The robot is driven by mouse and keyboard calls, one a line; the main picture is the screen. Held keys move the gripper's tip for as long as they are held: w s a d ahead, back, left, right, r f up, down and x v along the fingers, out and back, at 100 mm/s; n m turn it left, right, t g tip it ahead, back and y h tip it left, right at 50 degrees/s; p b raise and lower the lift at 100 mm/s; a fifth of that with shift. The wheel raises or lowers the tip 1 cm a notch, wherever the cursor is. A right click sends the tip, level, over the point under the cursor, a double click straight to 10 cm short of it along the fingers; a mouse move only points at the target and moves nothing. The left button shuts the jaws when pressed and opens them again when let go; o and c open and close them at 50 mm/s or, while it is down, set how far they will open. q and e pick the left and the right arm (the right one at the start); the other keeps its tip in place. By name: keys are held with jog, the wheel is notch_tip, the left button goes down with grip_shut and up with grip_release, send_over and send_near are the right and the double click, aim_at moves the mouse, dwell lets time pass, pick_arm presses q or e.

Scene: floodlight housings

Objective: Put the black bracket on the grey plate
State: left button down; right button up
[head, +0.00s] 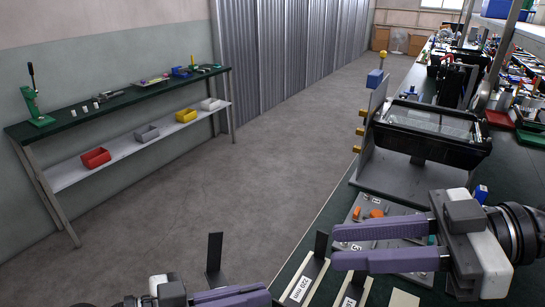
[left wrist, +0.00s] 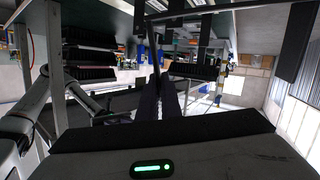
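The black bracket (head: 215,255) is L-shaped, with one leg upright, and hangs above the floor left of the bench edge. My left gripper (head: 225,292) appears shut on its lower leg; the grip is partly hidden. In the left wrist view its fingers (left wrist: 160,97) are close together, with a dark strip between them. My right gripper (head: 336,246) is open and empty over the bench, its two purple fingers apart. A grey plate (head: 400,182) lies flat on the bench under a black floodlight housing (head: 435,135).
A second black upright piece (head: 321,243) stands by the right fingertips, near a pale "220 mm" holder (head: 302,284). A grey tray (head: 362,205) holds orange parts. An upright panel with yellow knobs (head: 372,120) borders the plate.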

pick_arm(q)
jog(key=w+a+f+n+y, duration=0.1)
jog(key=f, duration=0.2)
jog(key=w+a+f+n+t+y, duration=0.1)
jog(key=a+f, duration=0.1)
jog(key=f, duration=0.2)
jog(key=w+a+f+n+t+y, duration=0.1)
jog(key=f+y, duration=0.1)
jog(key=f, duration=0.1)
jog(key=shift+w+a+f, duration=0.2)
jog(key=shift+w, duration=0.2)
jog(key=s+a+f+n+y, duration=0.2)
jog(key=a+f+y, duration=0.15)
jog(key=f, duration=0.45)
jog(key=s+a+f+n+y, duration=0.15)
jog(key=a+f, duration=0.25)
jog(key=f, duration=0.4)
jog(key=s+a+f+n+y, duration=0.1)
jog(key=s+f, duration=0.3)
jog(key=s, duration=0.6)
jog(key=shift+s+n+y, duration=0.25)
jog(key=shift+n+y, duration=0.2)
jog(key=shift+y, duration=0.25)
